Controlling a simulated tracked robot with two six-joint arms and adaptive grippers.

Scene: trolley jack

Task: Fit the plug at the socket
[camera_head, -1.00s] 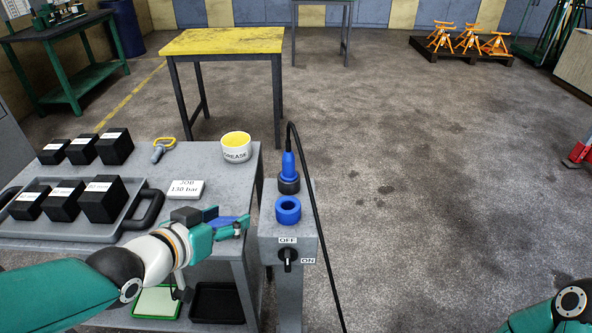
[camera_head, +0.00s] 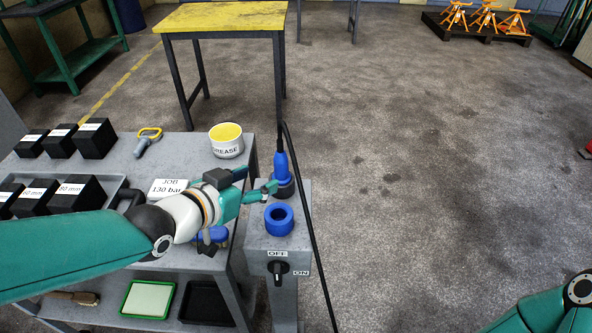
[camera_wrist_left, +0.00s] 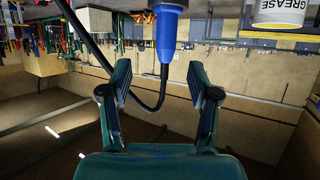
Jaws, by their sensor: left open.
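The blue plug (camera_head: 281,167) stands upright in a black holder on the grey pedestal, its black cable rising from its top. It also shows in the left wrist view (camera_wrist_left: 171,32), top centre, with its narrow cable end pointing down. The socket (camera_head: 279,220) is a blue ring with a dark hole, just in front of the plug on the pedestal. My left gripper (camera_head: 268,190) is open beside the plug's lower left. In the wrist view, the left gripper (camera_wrist_left: 160,82) has its fingers spread to either side of the plug's line; contact cannot be told. My right gripper is out of view.
A switch (camera_head: 278,270) marked OFF and ON is on the pedestal's front. The cable (camera_head: 313,235) hangs down the pedestal's right side. A grease tub (camera_head: 226,143), a job card (camera_head: 169,188) and black blocks (camera_head: 95,138) sit on the trolley to the left. Floor at right is clear.

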